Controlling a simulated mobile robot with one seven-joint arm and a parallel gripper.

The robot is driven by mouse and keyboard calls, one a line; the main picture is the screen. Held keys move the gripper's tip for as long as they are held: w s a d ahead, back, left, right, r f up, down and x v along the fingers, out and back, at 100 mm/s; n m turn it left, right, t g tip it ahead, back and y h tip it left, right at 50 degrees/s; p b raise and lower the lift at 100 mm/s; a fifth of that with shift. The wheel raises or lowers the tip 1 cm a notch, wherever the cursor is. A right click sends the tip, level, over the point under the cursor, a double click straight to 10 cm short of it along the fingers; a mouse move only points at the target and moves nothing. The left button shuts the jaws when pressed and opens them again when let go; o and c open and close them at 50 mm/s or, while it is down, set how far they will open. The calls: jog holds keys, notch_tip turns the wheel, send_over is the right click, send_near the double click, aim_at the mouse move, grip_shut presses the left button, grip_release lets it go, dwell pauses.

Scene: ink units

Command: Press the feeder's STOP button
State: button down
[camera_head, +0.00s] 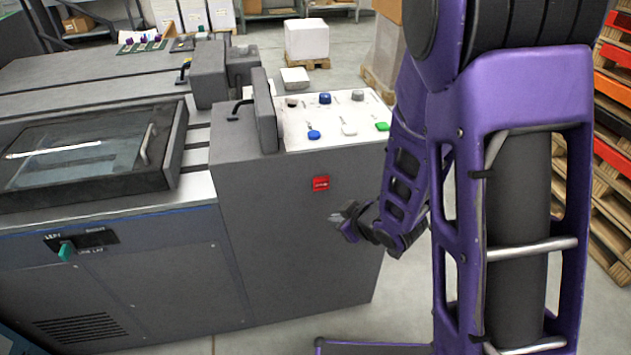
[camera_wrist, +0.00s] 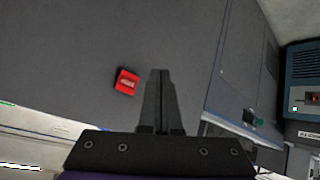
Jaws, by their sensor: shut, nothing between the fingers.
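A small red button block (camera_head: 320,183) with pale lettering sits on the grey front face of the machine, below the white control panel. It also shows in the wrist view (camera_wrist: 126,82), left of the fingertips. The lettering is too small to read. My gripper (camera_head: 338,221) is in front of that face, below and a little right of the red block. In the wrist view my gripper (camera_wrist: 159,76) is shut with its two fingers together and nothing between them. It looks apart from the red block.
The white control panel (camera_head: 345,115) on top carries blue, green, white and black buttons. A teal lever (camera_head: 67,250) sticks out on the left front. A blue box with a small display (camera_wrist: 305,80) stands at the right in the wrist view. Pallets (camera_head: 610,190) stand at the right.

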jog(key=shift+a, duration=0.1)
dwell(0.3)
jog(key=p, duration=0.2)
send_near(319, 189)
jog(key=shift+s+f+x, duration=0.15)
jog(key=shift+x, duration=0.7)
jog(key=shift+s+f+x, duration=0.1)
jog(key=shift+s+x, duration=0.05)
jog(key=shift+x, duration=0.7)
jog(key=shift+s+f+x, duration=0.15)
jog(key=shift+x, duration=0.75)
jog(key=shift+w, duration=0.4)
jog(key=shift+w+a, duration=0.2)
jog(key=shift+w, duration=0.2)
dwell(0.3)
dwell(0.4)
jog(key=shift+s+d, duration=0.25)
jog(key=shift+s, duration=0.55)
jog(key=shift+b, duration=0.3)
